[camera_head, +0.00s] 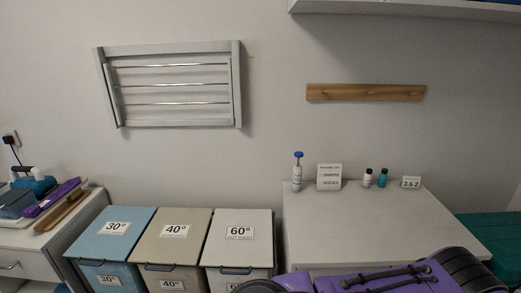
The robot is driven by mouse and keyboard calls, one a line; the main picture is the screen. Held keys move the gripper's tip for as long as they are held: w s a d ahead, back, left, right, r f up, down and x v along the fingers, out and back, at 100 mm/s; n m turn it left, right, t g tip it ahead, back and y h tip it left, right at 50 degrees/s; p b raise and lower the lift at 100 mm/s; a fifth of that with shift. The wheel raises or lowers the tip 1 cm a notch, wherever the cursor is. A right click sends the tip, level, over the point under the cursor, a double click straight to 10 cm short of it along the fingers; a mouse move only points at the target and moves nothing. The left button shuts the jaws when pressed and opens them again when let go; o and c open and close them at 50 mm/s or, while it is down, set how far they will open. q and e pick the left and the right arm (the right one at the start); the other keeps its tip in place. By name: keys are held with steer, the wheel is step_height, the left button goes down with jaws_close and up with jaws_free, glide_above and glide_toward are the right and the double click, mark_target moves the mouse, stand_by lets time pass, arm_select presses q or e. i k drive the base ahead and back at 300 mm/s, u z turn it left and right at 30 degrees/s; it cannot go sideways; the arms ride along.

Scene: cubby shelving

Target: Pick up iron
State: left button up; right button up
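A teal-blue object with a pale handle, which looks like the iron (36,183), is at the far left on top of a white cabinet (22,240). It is small in the view, and things in front partly cover it. A dark cord runs from a wall socket (9,138) down toward it. Neither of my grippers is in view. A purple and black arm part, likely mine, shows at the bottom right.
In front of the iron lie a grey-blue item (14,203), a purple item (60,194) and a wooden brush-like item (62,209). Lidded bins (115,229) stand right of the cabinet. A white table (350,222) holds small bottles and signs at its back.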

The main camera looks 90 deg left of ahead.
mark_target(40, 183)
steer(key=i, duration=0.5)
steer(key=u, duration=5.05)
steer(key=i, duration=1.55)
